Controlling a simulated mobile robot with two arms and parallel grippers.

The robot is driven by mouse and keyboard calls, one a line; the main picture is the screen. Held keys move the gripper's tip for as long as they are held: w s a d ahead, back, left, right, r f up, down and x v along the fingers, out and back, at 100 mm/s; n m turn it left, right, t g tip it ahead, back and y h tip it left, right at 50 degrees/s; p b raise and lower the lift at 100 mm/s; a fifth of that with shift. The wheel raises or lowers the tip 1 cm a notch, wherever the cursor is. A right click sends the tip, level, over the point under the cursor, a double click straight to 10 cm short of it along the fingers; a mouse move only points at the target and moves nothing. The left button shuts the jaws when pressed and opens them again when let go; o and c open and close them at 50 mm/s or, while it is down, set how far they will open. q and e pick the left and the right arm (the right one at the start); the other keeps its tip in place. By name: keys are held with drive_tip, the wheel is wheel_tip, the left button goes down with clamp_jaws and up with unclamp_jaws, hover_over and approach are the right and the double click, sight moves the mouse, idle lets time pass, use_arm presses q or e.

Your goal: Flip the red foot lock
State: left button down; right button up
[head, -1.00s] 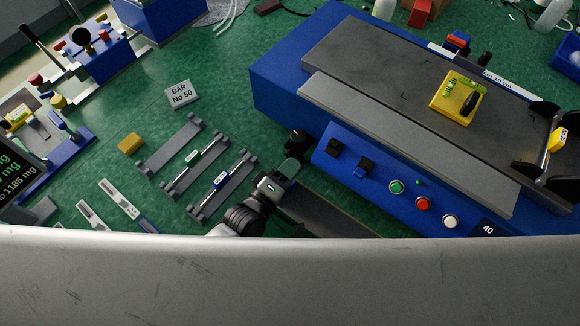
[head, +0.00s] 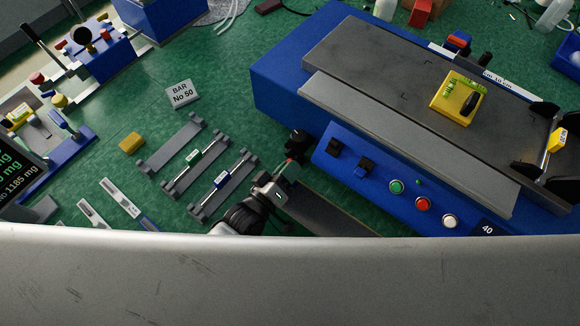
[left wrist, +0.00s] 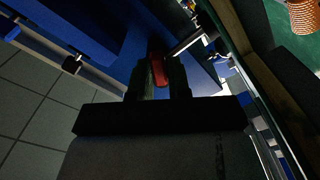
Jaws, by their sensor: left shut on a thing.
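My left gripper (head: 287,163) is beside the front left corner of the blue press (head: 284,78), low by the bench's front edge. In the left wrist view its two dark fingers (left wrist: 160,82) are shut on the red foot lock (left wrist: 158,70), a small red piece. A trace of red shows between the fingers in the head view, but most of the lock is hidden there by the gripper. My right gripper is not in view.
A dark round knob (head: 298,136) is close to the fingers. The press's front panel has green, red (head: 422,204) and white buttons. To the left, grey bar racks (head: 222,188) lie on the green mat.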

use_arm(q)
drive_tip(key=shift+w+a+f+m, duration=0.15)
drive_tip(key=shift+a+m, duration=0.05)
drive_tip(key=shift+m, duration=1.25)
drive_tip(key=shift+w+a+f+m, duration=0.15)
drive_tip(key=shift+a+m, duration=0.1)
drive_tip(key=shift+m, duration=1.25)
drive_tip(key=shift+w+a+f+m, duration=0.15)
drive_tip(key=shift+a+m, duration=0.05)
drive_tip(key=shift+m, duration=1.25)
drive_tip(key=c, duration=1.1)
unclamp_jaws()
drive_tip(key=shift+a, duration=0.1)
drive_tip(key=v, duration=1)
drive_tip(key=shift+s+a+b, duration=0.2)
drive_tip(key=shift+s+b, duration=0.1)
drive_tip(key=shift+b, duration=0.1)
